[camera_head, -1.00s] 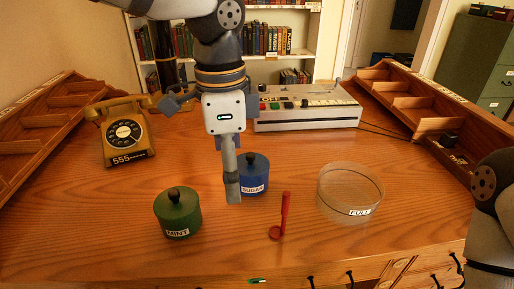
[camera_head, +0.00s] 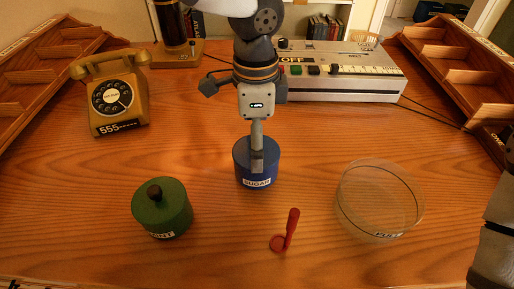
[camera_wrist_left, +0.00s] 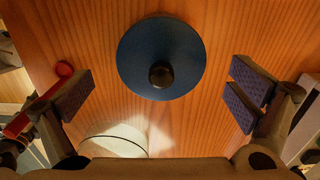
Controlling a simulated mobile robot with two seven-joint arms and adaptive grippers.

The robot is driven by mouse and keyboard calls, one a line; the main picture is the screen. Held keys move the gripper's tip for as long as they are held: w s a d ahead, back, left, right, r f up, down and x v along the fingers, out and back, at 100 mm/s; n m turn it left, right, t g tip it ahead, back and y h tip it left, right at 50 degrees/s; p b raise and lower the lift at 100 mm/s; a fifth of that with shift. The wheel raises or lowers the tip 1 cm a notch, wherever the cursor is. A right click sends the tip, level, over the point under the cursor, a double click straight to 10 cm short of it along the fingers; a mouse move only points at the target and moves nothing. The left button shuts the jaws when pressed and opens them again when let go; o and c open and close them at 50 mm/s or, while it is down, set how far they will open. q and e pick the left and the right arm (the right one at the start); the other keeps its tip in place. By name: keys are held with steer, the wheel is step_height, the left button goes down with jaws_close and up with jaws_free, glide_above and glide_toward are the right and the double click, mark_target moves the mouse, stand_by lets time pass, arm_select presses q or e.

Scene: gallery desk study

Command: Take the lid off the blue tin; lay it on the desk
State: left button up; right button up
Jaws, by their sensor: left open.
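The blue tin labelled SUGAR (camera_head: 243,176) stands upright on the desk (camera_head: 90,200), with its lid on. In the left wrist view its round blue lid (camera_wrist_left: 135,55) has a dark knob (camera_wrist_left: 161,75), seen from above. My left gripper (camera_head: 257,163) is over the tin and hides the knob in the head view. In the left wrist view the left gripper (camera_wrist_left: 160,95) is open and empty, one finger pad to each side of the lid. The knob lies between the fingers, slightly beyond their line. My right arm shows at the right edge; its gripper is out of view.
A green tin (camera_head: 163,213) stands front left, a red scoop (camera_head: 290,228) lies in front, and a clear round dish (camera_head: 408,205) stands right. A yellow telephone (camera_head: 118,100) and a pale machine (camera_head: 340,85) are behind. Wooden racks flank the desk. Bare desk shows left of the blue tin.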

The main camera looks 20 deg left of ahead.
arm_select(q)
steer(key=shift+f, duration=0.6)
steer(key=c, duration=2.2)
steer(key=shift+f, duration=0.1)
steer(key=shift+c, duration=0.9)
